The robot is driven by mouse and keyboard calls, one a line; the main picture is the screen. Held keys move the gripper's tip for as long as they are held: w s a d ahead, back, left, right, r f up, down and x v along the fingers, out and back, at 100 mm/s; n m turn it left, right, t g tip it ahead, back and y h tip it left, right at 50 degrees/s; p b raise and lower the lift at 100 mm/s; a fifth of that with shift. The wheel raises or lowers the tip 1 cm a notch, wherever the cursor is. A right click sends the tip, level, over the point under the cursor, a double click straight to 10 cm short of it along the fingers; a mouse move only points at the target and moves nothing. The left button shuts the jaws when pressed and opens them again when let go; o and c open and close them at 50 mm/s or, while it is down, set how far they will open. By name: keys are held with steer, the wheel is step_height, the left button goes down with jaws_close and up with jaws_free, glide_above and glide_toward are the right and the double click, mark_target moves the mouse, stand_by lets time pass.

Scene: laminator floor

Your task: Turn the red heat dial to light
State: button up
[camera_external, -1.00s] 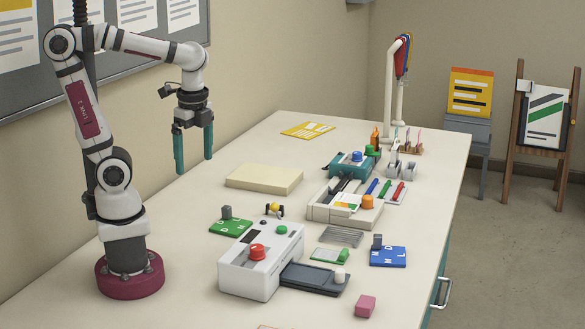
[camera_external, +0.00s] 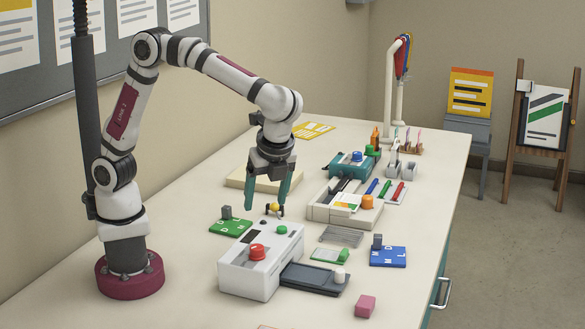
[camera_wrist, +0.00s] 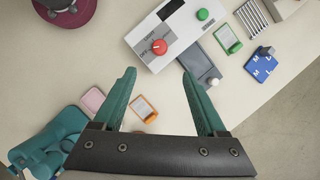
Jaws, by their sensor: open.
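The red heat dial (camera_external: 258,252) sits on top of the white laminator (camera_external: 240,279), near its front left. Which mark the dial points to is unclear. My gripper (camera_external: 266,206) is open and empty, with teal fingers pointing down. It hangs above and behind the laminator, apart from the dial. In the wrist view the gripper's fingertips (camera_wrist: 158,73) show below the dial.
A green button (camera_external: 281,230) is on the laminator beside the dial. A dark tray (camera_external: 312,278) with a white knob adjoins its right side. A green card with a grey block (camera_external: 230,226) lies left, and a blue one (camera_external: 388,257) right. A pink block (camera_external: 365,306) is at the front.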

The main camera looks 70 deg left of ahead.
mark_target(257, 247)
steer(key=x, duration=1.5)
steer(key=shift+f, duration=0.1)
jaws_close()
